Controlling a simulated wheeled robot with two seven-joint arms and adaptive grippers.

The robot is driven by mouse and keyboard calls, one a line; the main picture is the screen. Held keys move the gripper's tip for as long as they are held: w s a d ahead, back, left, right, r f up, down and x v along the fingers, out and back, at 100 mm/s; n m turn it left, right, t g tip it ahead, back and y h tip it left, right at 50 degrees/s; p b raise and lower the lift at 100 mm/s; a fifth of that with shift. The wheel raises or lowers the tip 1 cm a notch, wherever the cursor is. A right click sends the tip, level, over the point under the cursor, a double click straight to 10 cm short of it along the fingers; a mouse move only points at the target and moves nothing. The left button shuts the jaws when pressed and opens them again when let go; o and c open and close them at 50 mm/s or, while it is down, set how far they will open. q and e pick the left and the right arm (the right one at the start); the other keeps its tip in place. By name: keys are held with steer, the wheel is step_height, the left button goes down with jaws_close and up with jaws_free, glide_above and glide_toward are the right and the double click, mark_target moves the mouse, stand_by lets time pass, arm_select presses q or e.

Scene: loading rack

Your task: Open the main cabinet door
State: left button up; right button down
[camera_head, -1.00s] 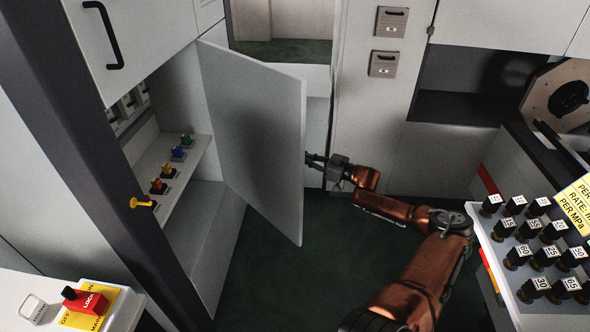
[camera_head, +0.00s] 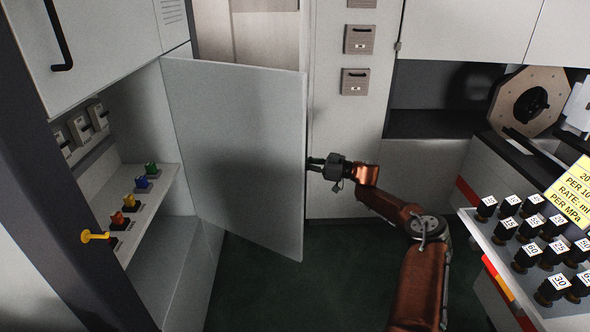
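The main cabinet door (camera_head: 240,150) is a flat grey panel that stands swung open, hinged at its left side by the cabinet. The cabinet interior (camera_head: 150,200) shows to its left, with a shelf of small coloured knobs. My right gripper (camera_head: 312,163) is at the door's free right edge, about mid-height. Its fingertips are partly behind or against that edge, so I cannot tell whether they grip it or are open. My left gripper is not in view.
A yellow lever (camera_head: 95,237) sticks out from the dark post at left. An upper cabinet with a black handle (camera_head: 62,35) hangs above. A tray of numbered black knobs (camera_head: 497,235) stands at right. Dark green floor (camera_head: 330,270) is free below the door.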

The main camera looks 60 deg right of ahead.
steer(key=shift+d+f, duration=0.2)
steer(key=shift+d, duration=0.1)
steer(key=c, duration=2.3)
jaws_free()
steer(key=shift+s, duration=0.1)
steer(key=shift+r, duration=0.1)
steer(key=v, duration=1.2)
